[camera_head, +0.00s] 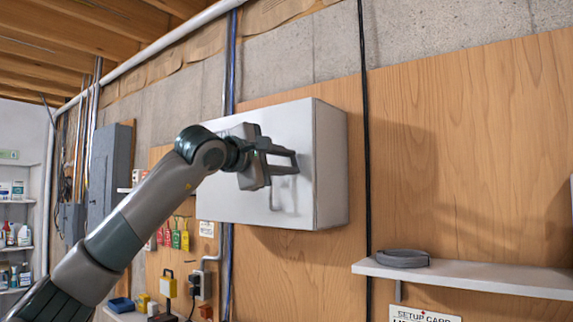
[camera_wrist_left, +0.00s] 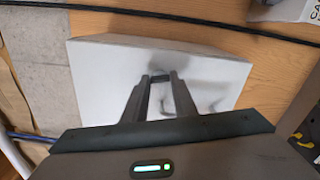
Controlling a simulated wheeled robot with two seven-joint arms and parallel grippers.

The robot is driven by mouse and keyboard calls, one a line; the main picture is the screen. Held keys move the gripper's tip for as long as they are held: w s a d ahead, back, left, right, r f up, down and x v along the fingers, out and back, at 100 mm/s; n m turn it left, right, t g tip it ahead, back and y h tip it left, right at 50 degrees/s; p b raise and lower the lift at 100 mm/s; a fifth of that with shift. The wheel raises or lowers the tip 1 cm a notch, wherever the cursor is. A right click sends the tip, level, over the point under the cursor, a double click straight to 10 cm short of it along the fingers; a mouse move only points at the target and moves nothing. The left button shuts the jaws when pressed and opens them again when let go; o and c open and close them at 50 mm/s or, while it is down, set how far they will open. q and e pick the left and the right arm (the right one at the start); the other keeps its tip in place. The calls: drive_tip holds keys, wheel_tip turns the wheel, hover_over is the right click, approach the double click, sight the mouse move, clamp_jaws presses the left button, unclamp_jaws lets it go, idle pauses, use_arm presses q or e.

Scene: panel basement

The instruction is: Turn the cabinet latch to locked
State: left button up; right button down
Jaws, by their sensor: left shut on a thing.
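The white cabinet (camera_head: 330,165) hangs on the wooden wall panel, its front facing my left arm. It also shows in the left wrist view (camera_wrist_left: 100,75). My left gripper (camera_head: 294,162) reaches the cabinet front. In the left wrist view, its two fingers (camera_wrist_left: 160,80) close in around a small dark part at the cabinet face, which looks like the latch (camera_wrist_left: 159,77). The fingers hide most of the latch, and I cannot tell its angle. The cabinet door looks shut. My right gripper is not in view.
A white shelf (camera_head: 470,276) with a grey coiled item (camera_head: 402,258) is at the lower right. A black cable (camera_head: 365,130) runs down the wall right of the cabinet. A grey electrical panel (camera_head: 110,172) and stocked shelves (camera_head: 18,235) stand at the left.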

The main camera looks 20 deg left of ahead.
use_arm(q)
drive_tip(key=shift+m, duration=1.5)
drive_tip(key=o, duration=1)
drive_tip(key=shift+o, duration=0.2)
drive_tip(key=shift+s, duration=0.1)
drive_tip(key=b+v, duration=0.7)
drive_tip(key=v, duration=1)
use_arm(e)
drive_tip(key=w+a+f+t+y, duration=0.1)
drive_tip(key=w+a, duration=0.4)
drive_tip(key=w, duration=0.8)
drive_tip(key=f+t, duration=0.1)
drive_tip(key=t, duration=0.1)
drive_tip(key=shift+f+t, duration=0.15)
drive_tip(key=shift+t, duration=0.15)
use_arm(q)
drive_tip(key=shift+s, duration=0.15)
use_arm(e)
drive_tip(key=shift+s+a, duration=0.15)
